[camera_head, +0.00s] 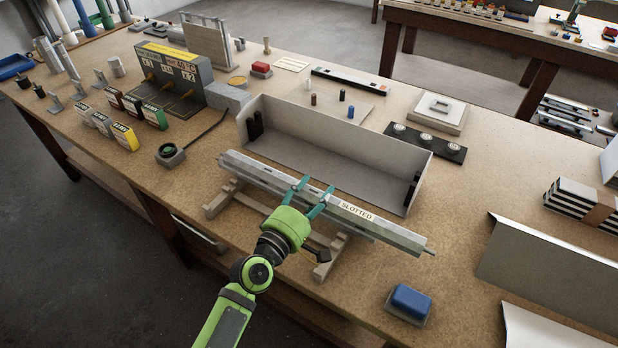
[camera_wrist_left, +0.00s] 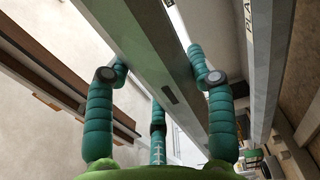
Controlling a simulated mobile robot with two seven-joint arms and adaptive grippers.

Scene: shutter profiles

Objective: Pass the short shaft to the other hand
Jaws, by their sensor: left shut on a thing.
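A long grey shaft (camera_head: 385,230) with a SLOTTED label lies across wooden rests (camera_head: 328,258) in front of the open tray. My left gripper (camera_head: 314,188) reaches it near the middle and is shut on it. In the left wrist view the teal fingers (camera_wrist_left: 160,75) straddle a long grey shaft (camera_wrist_left: 150,45), one on each side. A second long bar (camera_wrist_left: 262,70) with a partly cut-off label runs beside it there. I cannot tell from the pictures which bar is the short one. My right gripper is not in view.
An open grey tray (camera_head: 287,104) stands just behind the shaft. A blue block (camera_head: 410,301) lies at the front right, and bent sheet metal (camera_head: 548,273) lies farther right. Small boxes (camera_head: 122,136) and a dark round device (camera_head: 170,154) are at the left. The bench front edge is near.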

